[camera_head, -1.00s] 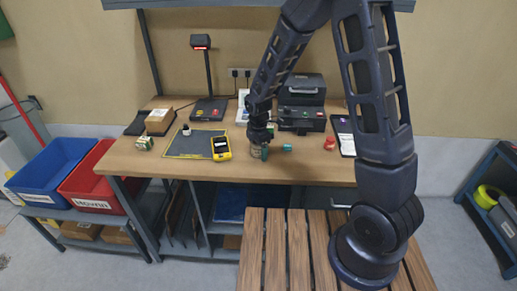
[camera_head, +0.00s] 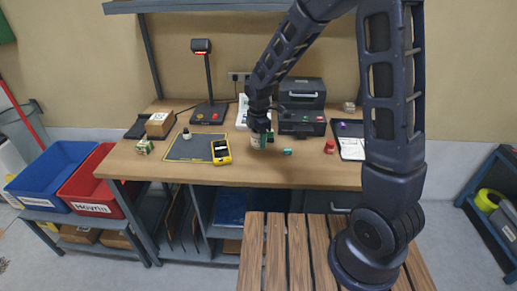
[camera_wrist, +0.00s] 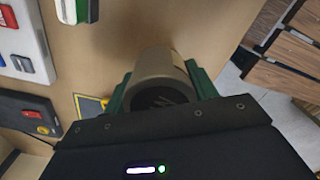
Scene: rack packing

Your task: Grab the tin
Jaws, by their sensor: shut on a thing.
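The tin is a grey-beige cylinder with a dark round end (camera_wrist: 160,80), seen from above in the wrist view. My gripper (camera_wrist: 162,88) is shut on it, with a green finger on each side of the can. In the head view, my gripper (camera_head: 263,139) is over the middle of the workbench, and the pale side of the tin (camera_head: 255,142) shows partly behind a finger. The tin appears to be held a little above the bench top. Its lower end is hidden in the wrist view.
On the workbench (camera_head: 200,173), a yellow handheld device (camera_head: 221,152) lies on a dark mat to the left. A small teal item (camera_head: 287,152) and a red item (camera_head: 330,147) lie to the right. A black printer (camera_head: 302,105) stands behind. The front bench strip is clear.

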